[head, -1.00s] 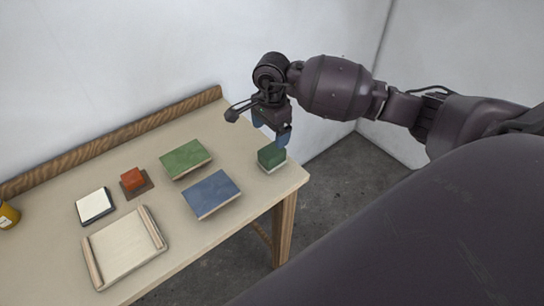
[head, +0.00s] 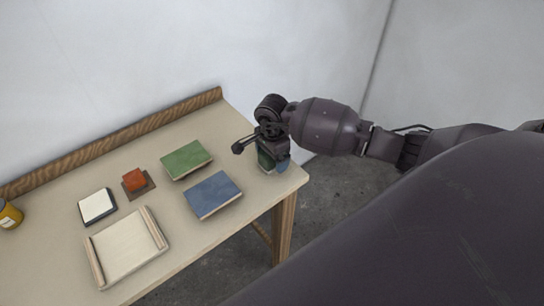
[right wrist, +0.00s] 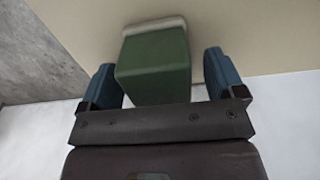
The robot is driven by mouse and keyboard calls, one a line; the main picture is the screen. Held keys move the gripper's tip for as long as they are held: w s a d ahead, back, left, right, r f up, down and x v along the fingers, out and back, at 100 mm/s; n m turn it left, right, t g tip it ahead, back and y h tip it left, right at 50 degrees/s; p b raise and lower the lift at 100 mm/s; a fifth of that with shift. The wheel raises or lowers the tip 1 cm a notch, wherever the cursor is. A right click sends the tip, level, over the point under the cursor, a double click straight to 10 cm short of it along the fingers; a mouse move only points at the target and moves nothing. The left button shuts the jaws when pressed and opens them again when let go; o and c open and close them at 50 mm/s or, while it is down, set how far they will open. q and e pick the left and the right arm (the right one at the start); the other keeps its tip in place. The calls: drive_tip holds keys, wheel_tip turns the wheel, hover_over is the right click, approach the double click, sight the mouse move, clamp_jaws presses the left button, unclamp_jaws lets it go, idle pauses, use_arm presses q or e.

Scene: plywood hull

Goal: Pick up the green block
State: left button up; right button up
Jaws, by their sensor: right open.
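The green block (head: 264,161) stands near the right end of the table, mostly hidden behind my right gripper in the head view. In the right wrist view the green block (right wrist: 154,68) sits on a thin pale base (right wrist: 154,25), between two blue fingers. My right gripper (head: 273,166) is lowered over the block; in the right wrist view its jaws (right wrist: 160,80) are open, one finger on each side, with a gap at each side. My left gripper is not in view.
A yellow jar (head: 8,214) stands at far left. A wooden ledge (head: 110,140) runs along the wall.

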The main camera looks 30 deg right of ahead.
drive_tip(key=shift+f, duration=0.2)
drive_tip(key=shift+c, duration=0.4)
drive_tip(key=c, duration=1)
drive_tip(key=shift+o, duration=0.2)
wheel_tip(320, 180, up, 20)
drive_tip(key=b, duration=0.1)
